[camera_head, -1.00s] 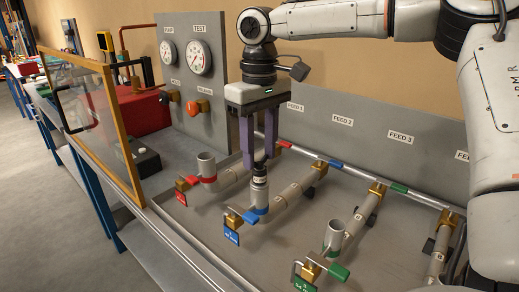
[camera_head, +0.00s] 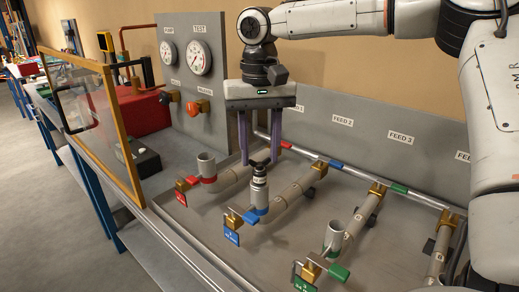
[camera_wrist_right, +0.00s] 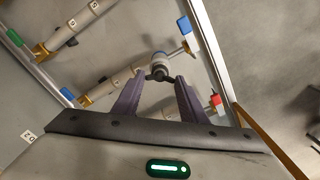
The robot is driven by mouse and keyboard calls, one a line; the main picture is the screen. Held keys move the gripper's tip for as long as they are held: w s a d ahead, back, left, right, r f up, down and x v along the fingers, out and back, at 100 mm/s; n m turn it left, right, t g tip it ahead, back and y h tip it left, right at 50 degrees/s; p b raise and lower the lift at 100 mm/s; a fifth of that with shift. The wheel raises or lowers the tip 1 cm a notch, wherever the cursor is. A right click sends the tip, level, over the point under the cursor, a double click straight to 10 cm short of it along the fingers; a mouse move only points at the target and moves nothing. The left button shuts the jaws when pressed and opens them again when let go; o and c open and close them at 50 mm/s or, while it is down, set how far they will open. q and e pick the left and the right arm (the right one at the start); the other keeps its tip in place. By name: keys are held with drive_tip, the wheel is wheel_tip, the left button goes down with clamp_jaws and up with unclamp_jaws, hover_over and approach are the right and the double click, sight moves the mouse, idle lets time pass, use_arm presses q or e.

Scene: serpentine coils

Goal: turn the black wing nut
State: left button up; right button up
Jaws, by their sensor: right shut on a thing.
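The black wing nut (camera_head: 260,168) sits on top of the upright grey pipe with the blue collar (camera_head: 256,211), second from the left in the row. My right gripper (camera_head: 259,161) points straight down over it, its two purple fingers on either side of the nut's wings and shut on them. In the right wrist view the nut (camera_wrist_right: 158,74) shows between the tips of my right gripper (camera_wrist_right: 160,80). The finger contact itself is small and partly hidden. My left gripper is not in view.
A red-collared open pipe (camera_head: 206,163) stands to the left and a green-collared one (camera_head: 335,236) to the right. Brass valves with hanging tags stand in front. A gauge panel (camera_head: 190,75) rises behind left; an orange-framed clear screen (camera_head: 95,115) stands at far left.

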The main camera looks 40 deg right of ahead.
sight(260, 158)
drive_tip(key=shift+w+r, duration=0.2)
drive_tip(key=shift+r, duration=0.1)
drive_tip(key=o, duration=0.8)
drive_tip(key=shift+o, duration=1.4)
drive_tip(key=shift+s, duration=0.1)
drive_tip(key=shift+f, duration=0.15)
wheel_tip(260, 158, up, 10)
drive_tip(key=shift+r, duration=0.2)
drive_tip(key=shift+s, duration=0.1)
